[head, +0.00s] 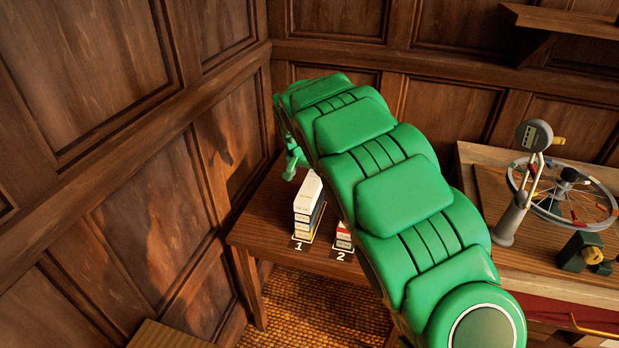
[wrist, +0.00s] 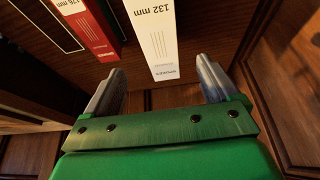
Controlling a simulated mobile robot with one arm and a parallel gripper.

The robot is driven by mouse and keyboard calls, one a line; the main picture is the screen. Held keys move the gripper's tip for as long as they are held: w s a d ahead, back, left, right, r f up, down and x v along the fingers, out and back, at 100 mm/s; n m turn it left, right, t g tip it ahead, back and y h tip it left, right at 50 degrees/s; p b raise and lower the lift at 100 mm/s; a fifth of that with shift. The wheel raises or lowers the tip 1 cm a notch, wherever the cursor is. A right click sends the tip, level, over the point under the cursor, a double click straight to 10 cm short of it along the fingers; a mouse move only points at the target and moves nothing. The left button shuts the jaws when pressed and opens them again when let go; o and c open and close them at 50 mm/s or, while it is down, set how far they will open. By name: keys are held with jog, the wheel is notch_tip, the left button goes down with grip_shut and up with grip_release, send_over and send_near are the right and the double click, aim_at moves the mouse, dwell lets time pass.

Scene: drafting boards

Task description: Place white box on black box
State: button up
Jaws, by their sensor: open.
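The white box (wrist: 152,35), marked "132 mm", is at the top middle of the wrist view. Its near end lies between the two fingers of my gripper (wrist: 160,72). The gripper is open, with a gap on each side of the box. In the head view the white box (head: 308,188) tops a stack of boxes on the wooden table, by the label 1. My green arm hides part of the table.
A red box (wrist: 88,28), marked "176 mm", lies left of the white box. A shorter red and white stack (head: 343,237) stands by the label 2, partly behind my arm. Wood-panelled walls (head: 130,190) close in the left and back. A wheel device (head: 566,190) stands at right.

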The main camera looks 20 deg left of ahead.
jog(key=shift+v, duration=1.6)
jog(key=shift+o, duration=0.4)
